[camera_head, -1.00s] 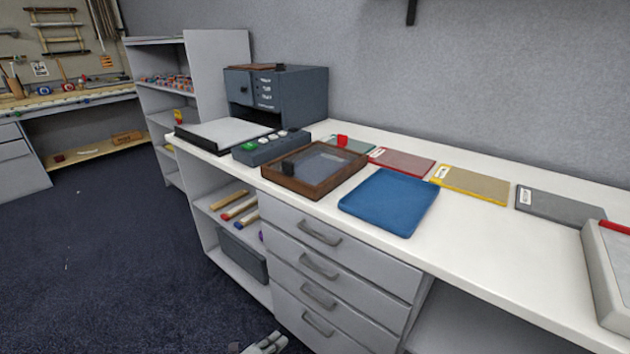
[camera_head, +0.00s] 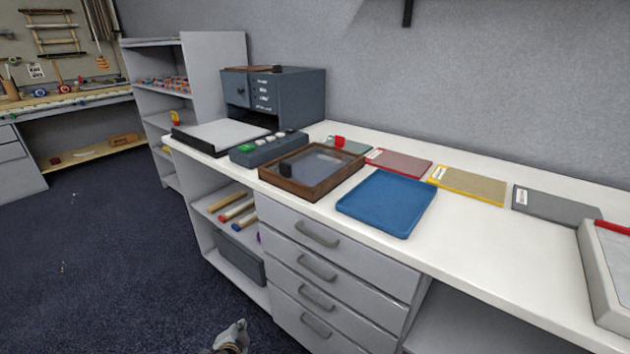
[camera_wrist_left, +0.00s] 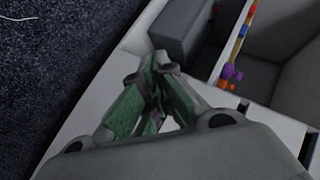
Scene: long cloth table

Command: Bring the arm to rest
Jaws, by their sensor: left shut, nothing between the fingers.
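My left gripper (camera_head: 236,336) shows at the bottom edge of the head view, low over the dark carpet and in front of the drawer unit (camera_head: 318,270). It is below the table top and apart from everything on it. In the left wrist view its green-padded fingers (camera_wrist_left: 150,108) are together with nothing between them. The open shelf of the cabinet (camera_wrist_left: 285,105) lies beyond them. My right gripper is not in view.
On the white table (camera_head: 480,250) are a blue tray (camera_head: 388,204), a wooden-framed box (camera_head: 312,170), a button panel (camera_head: 268,148), several coloured panels and a dark machine (camera_head: 290,98). Open carpet (camera_head: 100,250) lies to the left. A grey shelf unit (camera_head: 215,75) stands behind.

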